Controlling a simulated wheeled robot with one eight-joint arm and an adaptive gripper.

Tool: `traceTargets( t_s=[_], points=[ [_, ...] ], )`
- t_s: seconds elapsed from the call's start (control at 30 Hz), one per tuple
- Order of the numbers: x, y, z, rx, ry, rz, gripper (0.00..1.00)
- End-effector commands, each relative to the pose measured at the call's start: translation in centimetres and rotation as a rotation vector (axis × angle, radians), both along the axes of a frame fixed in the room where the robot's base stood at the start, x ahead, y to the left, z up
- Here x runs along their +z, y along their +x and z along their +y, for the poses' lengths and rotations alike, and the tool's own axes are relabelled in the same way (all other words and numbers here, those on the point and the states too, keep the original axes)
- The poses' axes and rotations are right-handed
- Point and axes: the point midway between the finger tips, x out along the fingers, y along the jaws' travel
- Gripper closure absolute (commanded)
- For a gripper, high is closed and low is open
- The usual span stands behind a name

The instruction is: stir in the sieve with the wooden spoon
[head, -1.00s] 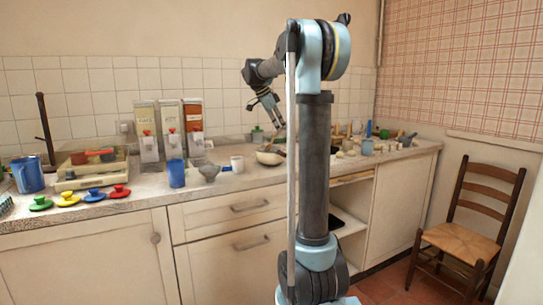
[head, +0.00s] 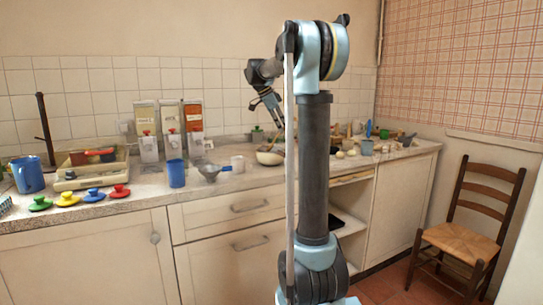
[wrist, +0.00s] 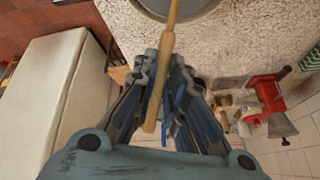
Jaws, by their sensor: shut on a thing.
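My gripper (head: 280,122) is above the counter at the back, partly hidden by my arm column. In the wrist view my gripper (wrist: 168,85) is shut on the wooden spoon (wrist: 166,50), a pale stick lying lengthwise between the fingers. The spoon's far end reaches over a round grey vessel (wrist: 190,14), cut off at the picture's top; its head is out of view. A grey funnel-shaped piece, perhaps the sieve (head: 210,172), sits on the counter beside a blue cup. A cream bowl (head: 268,158) stands below my gripper; I cannot tell which vessel the wrist view shows.
A blue cup (head: 176,173) and a white mug (head: 238,164) stand left of the bowl. Dispensers (head: 170,125) line the wall. Coloured lids (head: 94,195) lie at the front left. A red tool (wrist: 267,94) shows in the wrist view. Small items crowd the right counter.

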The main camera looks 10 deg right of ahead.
Motion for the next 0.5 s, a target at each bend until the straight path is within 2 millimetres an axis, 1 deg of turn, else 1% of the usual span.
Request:
traceTargets(
  t_s=[0.5],
  points=[
    [3.8,0.0,0.0,0.0,0.0,0.0,1.0]
  ],
)
